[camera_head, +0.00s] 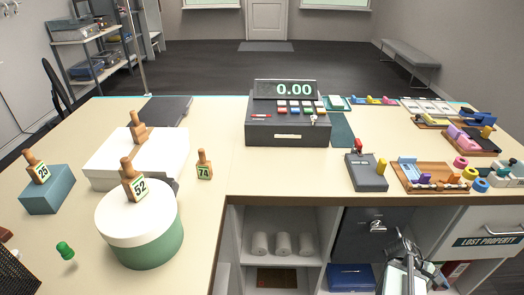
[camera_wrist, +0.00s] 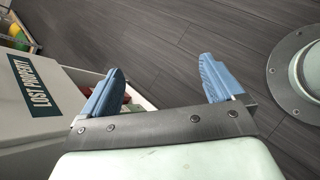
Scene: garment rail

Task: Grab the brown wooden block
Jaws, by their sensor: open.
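Several brown wooden pieces with knobbed tops stand on the counter in the head view; I cannot tell which one the task means. One with a "74" label (camera_head: 204,165) stands directly on the counter. One labelled "52" (camera_head: 133,182) is on the round white-lidded green box, one labelled "25" (camera_head: 37,168) is on the blue-grey box, and another brown piece (camera_head: 138,128) is on the white box. My gripper (camera_wrist: 160,78) shows in the wrist view with its two blue fingers wide apart and nothing between them, over the dark floor, away from these pieces.
The round box (camera_head: 150,240) and white box (camera_head: 105,160) crowd the left counter. A cash register (camera_head: 287,128) stands at the middle back. Trays and small coloured items fill the right. Bare counter (camera_head: 225,135) lies between white box and register. A "LOST PROPERTY" drawer (camera_wrist: 28,95) is beside my gripper.

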